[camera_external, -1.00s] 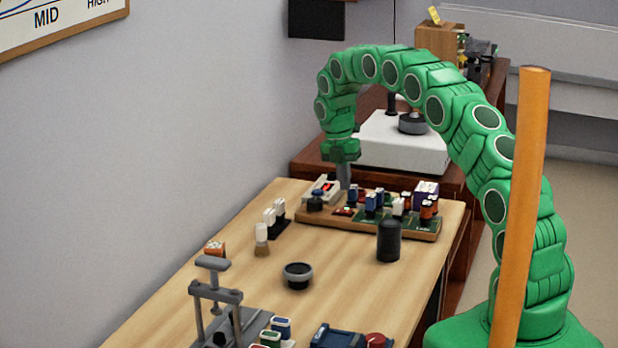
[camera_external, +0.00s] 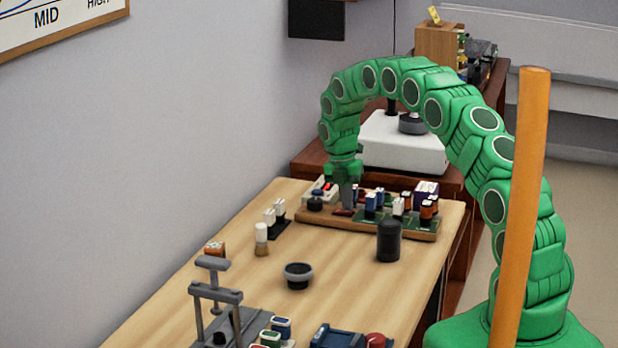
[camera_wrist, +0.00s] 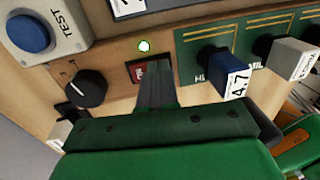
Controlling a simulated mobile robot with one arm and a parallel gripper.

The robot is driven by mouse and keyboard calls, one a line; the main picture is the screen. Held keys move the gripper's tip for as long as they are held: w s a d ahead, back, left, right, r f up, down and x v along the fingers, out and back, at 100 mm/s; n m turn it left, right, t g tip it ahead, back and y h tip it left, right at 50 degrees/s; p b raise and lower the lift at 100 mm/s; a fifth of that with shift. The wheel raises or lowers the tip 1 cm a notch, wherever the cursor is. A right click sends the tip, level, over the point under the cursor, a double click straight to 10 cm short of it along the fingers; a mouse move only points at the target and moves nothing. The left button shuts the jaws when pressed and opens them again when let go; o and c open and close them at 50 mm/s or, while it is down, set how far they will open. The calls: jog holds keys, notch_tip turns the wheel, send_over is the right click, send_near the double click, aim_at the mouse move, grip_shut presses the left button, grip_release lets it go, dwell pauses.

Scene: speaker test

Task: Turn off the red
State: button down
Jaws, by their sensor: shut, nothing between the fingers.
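A small red rocker switch (camera_wrist: 138,72) in a dark frame sits on the wooden board (camera_external: 318,217); it also shows in the external view (camera_external: 341,212). My gripper (camera_wrist: 156,68) is shut and empty, its grey fingertips at the right half of the switch, covering part of it. I cannot tell whether they touch it. In the external view my gripper (camera_external: 348,207) points down at the board's near left part. A small round light (camera_wrist: 144,46) just above the switch glows whitish green.
A blue TEST button (camera_wrist: 28,33) and a black knob (camera_wrist: 86,88) lie left of the switch. Blue block (camera_wrist: 220,68) and white block (camera_wrist: 290,60) modules stand to the right. A black cylinder (camera_external: 389,241) stands before the board; the table's middle is mostly clear.

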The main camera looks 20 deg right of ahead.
aim_at(338, 211)
jog(key=shift+s+d+f, duration=0.1)
jog(key=shift+s+f, duration=0.05)
jog(key=shift+w+a+r, duration=0.2)
jog(key=shift+w+a, duration=0.4)
jog(key=shift+w, duration=0.1)
dwell(0.3)
notch_tip(338, 211, up, 14)
jog(key=w+a, duration=0.1)
jog(key=shift+w+a, duration=0.2)
dwell(0.4)
jog(key=shift+s+d, duration=0.2)
jog(key=shift+s, duration=0.65)
